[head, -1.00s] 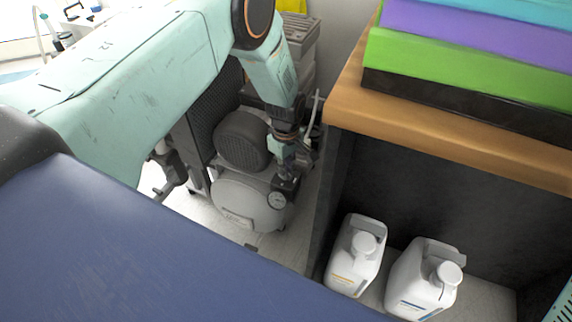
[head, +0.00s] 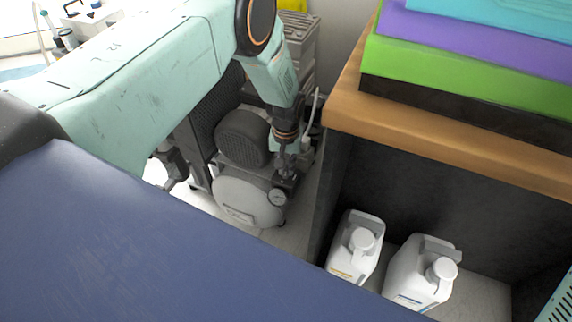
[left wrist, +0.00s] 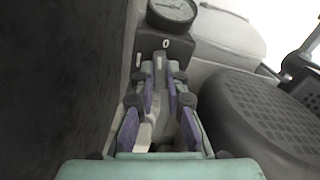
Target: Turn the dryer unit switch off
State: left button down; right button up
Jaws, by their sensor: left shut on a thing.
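The dryer unit's switch box (left wrist: 165,44) is dark, with a white 0 and a white I mark on it, just below a round gauge (left wrist: 172,10) in the left wrist view. My left gripper (left wrist: 160,84) is shut at the front of this box, its fingertips around the switch, which they mostly hide. In the head view my left gripper (head: 285,168) reaches down beside the gauge (head: 278,197) on the compressor's tank (head: 245,203). The switch itself is too small and covered to make out there. My right gripper is not in view.
A ribbed dark motor housing (head: 241,138) stands left of the gripper. A wooden-topped cabinet (head: 345,110) with a dark side is close on the right. Two white bottles (head: 355,245) (head: 420,275) stand in its open space. Stacked coloured boxes (head: 470,60) lie on top.

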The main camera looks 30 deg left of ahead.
aim_at(286, 169)
pick_arm(q)
jog(key=shift+m, duration=1.6)
jog(key=c, duration=1.4)
grip_release()
jog(key=shift+o, duration=0.2)
jog(key=shift+r, duration=0.15)
notch_tip(286, 169, up, 12)
